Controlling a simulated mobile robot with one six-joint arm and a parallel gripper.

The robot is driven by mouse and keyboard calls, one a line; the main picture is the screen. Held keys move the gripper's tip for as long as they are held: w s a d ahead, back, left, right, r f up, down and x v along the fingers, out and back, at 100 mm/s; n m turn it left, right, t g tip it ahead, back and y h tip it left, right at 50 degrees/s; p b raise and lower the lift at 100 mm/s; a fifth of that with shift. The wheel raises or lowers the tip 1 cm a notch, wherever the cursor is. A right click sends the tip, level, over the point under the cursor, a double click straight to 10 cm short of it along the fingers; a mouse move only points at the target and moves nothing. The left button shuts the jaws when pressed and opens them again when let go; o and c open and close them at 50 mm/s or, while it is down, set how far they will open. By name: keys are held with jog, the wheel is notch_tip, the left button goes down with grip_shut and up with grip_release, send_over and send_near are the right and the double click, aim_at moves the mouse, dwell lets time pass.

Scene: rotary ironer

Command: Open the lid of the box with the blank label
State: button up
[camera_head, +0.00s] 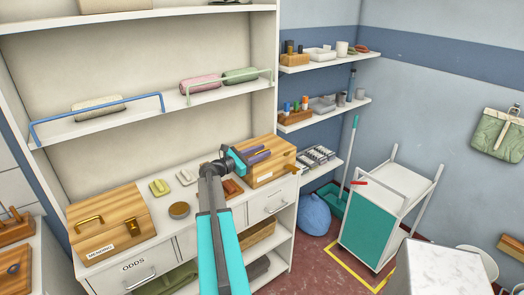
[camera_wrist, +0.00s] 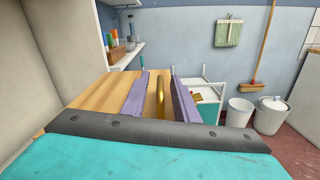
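The wooden box with the blank label (camera_head: 284,157) stands at the right end of the counter, its lid down. Its small white label (camera_head: 265,177) shows no writing that I can make out. In the wrist view its wooden top (camera_wrist: 92,98) lies below my gripper (camera_wrist: 160,98). The purple fingers are apart, with the brass handle (camera_wrist: 161,92) between them and gaps on both sides. In the head view my gripper (camera_head: 256,157) is over the box top and hides the handle. A second wooden box (camera_head: 125,205), labelled MENDING, is shut at the left.
Between the boxes lie a yellow block (camera_head: 159,187), a round brown tin (camera_head: 179,210) and other small items. A shelf with a blue rail (camera_head: 95,107) runs above the counter. A white trolley (camera_head: 375,225) stands on the floor at the right.

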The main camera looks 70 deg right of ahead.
jog(key=shift+s+d, duration=0.1)
jog(key=shift+d, duration=0.05)
grip_shut()
jog(key=shift+r, duration=0.15)
